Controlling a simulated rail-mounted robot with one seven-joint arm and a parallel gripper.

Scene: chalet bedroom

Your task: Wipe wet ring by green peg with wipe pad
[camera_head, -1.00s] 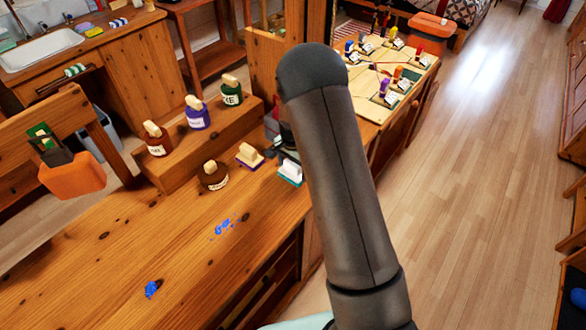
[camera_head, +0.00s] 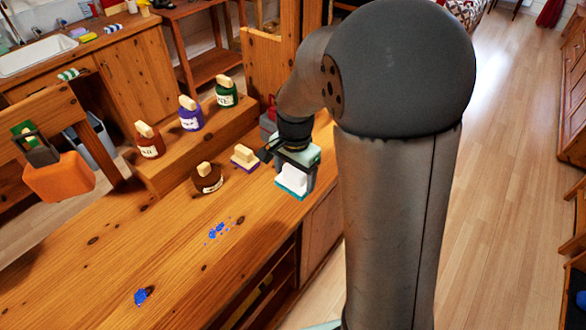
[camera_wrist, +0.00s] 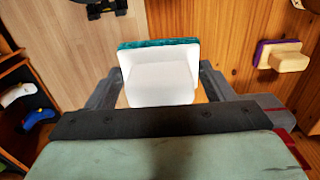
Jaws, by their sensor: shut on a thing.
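The wipe pad (camera_head: 294,178), with a white block handle and teal base, is at the bench's right edge. My gripper (camera_head: 293,157) is shut on its white handle from above. In the wrist view, the pad (camera_wrist: 160,78) sits between the two fingers of my gripper (camera_wrist: 158,92), teal side away from me. I cannot tell whether the pad touches the bench or is slightly raised. I cannot make out a green peg or a wet ring; my arm covers part of the view.
Blue spots (camera_head: 217,230) mark the otherwise clear front bench (camera_head: 190,270).

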